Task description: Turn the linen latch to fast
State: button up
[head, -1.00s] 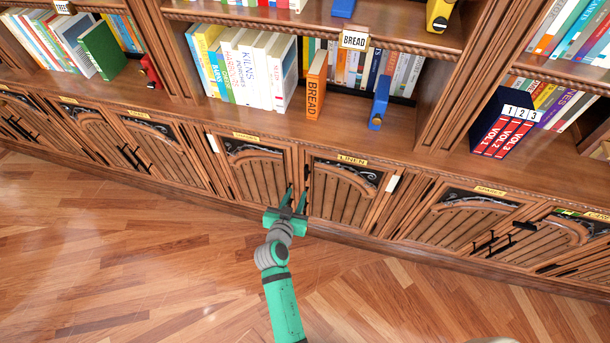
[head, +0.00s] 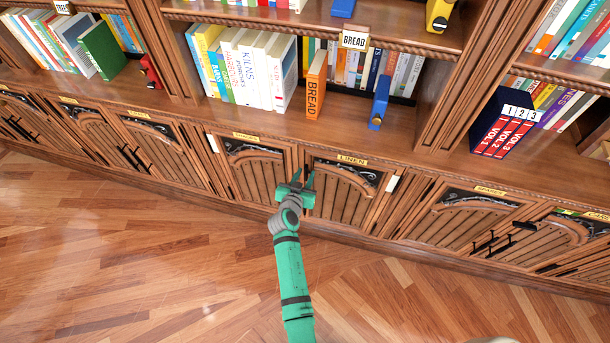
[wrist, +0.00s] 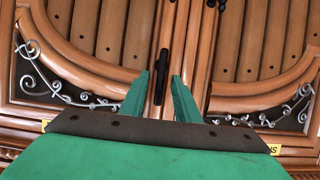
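The linen cupboard door (head: 340,195) has a yellow LINEN label (head: 352,160) above it. A black upright latch bar (wrist: 161,75) shows in the wrist view, which sees the doors upside down, close to the seam between two doors.
The neighbouring door (head: 258,178) is on the left, also shut. A ledge (head: 225,119) with books runs above the doors. A white tab (head: 392,184) is at the linen door's right edge. The wooden floor (head: 120,260) in front is clear.

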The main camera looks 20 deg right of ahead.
grip_shut()
jog(key=shift+w+a, duration=0.1)
jog(key=shift+w, duration=0.05)
jog(key=a+f+n+h, duration=0.1)
jog(key=n+h, duration=0.1)
jog(key=n, duration=0.2)
jog(key=w+f+n+g+h, duration=0.1)
jog(key=n+h, duration=0.2)
jog(key=n, duration=0.2)
jog(key=a+f+n+h, duration=0.1)
jog(key=n+h, duration=0.1)
jog(key=n, duration=0.2)
jog(key=shift+w+a+f+h, duration=0.2)
jog(key=shift+w+a+h, duration=0.1)
jog(key=shift+w, duration=0.1)
dwell(0.5)
jog(key=shift+n, duration=0.3)
